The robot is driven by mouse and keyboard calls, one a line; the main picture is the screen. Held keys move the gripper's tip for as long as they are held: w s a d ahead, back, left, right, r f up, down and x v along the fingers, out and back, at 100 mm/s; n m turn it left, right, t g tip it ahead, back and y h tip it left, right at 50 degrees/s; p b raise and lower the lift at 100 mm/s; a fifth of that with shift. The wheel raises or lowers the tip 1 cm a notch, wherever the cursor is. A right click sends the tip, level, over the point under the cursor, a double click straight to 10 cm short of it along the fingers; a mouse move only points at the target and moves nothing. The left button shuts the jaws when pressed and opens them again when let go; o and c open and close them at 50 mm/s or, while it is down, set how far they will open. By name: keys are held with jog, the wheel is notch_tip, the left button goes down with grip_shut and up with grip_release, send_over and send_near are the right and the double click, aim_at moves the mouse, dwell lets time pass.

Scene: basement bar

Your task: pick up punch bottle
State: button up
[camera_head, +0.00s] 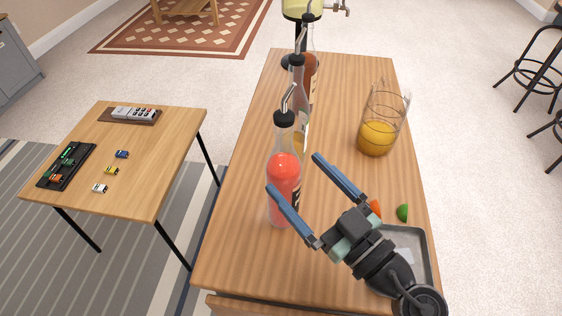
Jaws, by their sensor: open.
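A clear bottle of red-pink liquid with a black cap and a metal pour spout, which I take to be the punch bottle (284,170), stands upright near the left side of the wooden table. My gripper (294,172) is open, with its two blue fingers pointing up and left toward the bottle. The left finger crosses in front of the bottle's lower body, and the right finger lies to the right of it. I cannot tell whether either finger touches the glass. Part of the bottle's label is hidden.
More spouted bottles (300,95) stand in a row close behind. A glass pitcher (377,137) of orange liquid is at right. A grey tray (419,240) and a green lime piece (403,213) are near my arm. A lower side table (140,160) stands left. The table's middle is clear.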

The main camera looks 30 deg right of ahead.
aim_at(297, 194)
jog(key=shift+m+g, duration=0.4)
jog(key=shift+g, duration=0.2)
notch_tip(297, 194, down, 4)
jog(key=shift+s+f, duration=0.1)
jog(key=shift+x, duration=0.85)
jog(key=x, duration=0.1)
jog(key=b+x, duration=0.1)
jog(key=x, duration=0.3)
jog(key=shift+a+f+b, duration=0.15)
jog(key=shift+a+b, duration=0.2)
jog(key=shift+b, duration=0.05)
grip_shut()
